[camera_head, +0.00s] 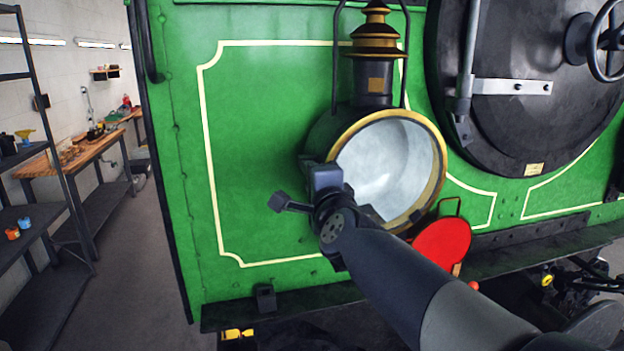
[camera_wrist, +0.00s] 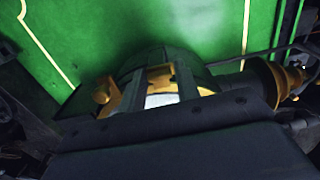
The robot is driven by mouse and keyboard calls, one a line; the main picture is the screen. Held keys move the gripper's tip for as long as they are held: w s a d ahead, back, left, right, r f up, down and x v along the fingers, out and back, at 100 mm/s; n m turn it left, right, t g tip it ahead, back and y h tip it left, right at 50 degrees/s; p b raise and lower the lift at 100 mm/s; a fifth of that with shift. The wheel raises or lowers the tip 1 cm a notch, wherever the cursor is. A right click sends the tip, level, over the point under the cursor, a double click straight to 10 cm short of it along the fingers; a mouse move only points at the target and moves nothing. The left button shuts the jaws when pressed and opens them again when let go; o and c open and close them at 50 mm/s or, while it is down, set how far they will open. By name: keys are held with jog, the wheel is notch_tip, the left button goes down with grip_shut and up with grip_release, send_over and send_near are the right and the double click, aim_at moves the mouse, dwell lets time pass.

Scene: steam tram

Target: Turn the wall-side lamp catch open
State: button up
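The lamp (camera_head: 390,165) hangs on the green front panel, with a round glass, a brass rim and a stepped brass chimney. My gripper (camera_head: 322,172) is at the left edge of its rim and hides that side. In the wrist view the lamp (camera_wrist: 140,62) lies sideways, chimney to the right. My gripper (camera_wrist: 160,80) has its two dark fingers apart there. A small brass piece (camera_wrist: 162,73), which looks like the catch, shows between them. I cannot tell whether the fingers touch it or which way it is turned. In the head view it is hidden.
A red disc (camera_head: 443,241) stands close below the lamp. A round black door with a handwheel (camera_head: 600,40) is at the right. A rounded brass knob (camera_wrist: 103,90) shows left of the fingers. Shelves (camera_head: 40,215) and a workbench (camera_head: 75,155) stand far left, with open floor between.

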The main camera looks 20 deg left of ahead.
jog(key=shift+o, duration=1.4)
jog(key=shift+d+r, duration=0.15)
jog(key=shift+r, duration=0.05)
jog(key=shift+o, duration=0.7)
jog(key=shift+f, duration=0.15)
jog(key=v, duration=1)
jog(key=shift+s+p, duration=0.3)
jog(key=shift+w+d, duration=0.1)
jog(key=shift+w, duration=0.05)
jog(key=x, duration=1)
jog(key=shift+w+a+b, duration=0.2)
jog(key=shift+b, duration=0.15)
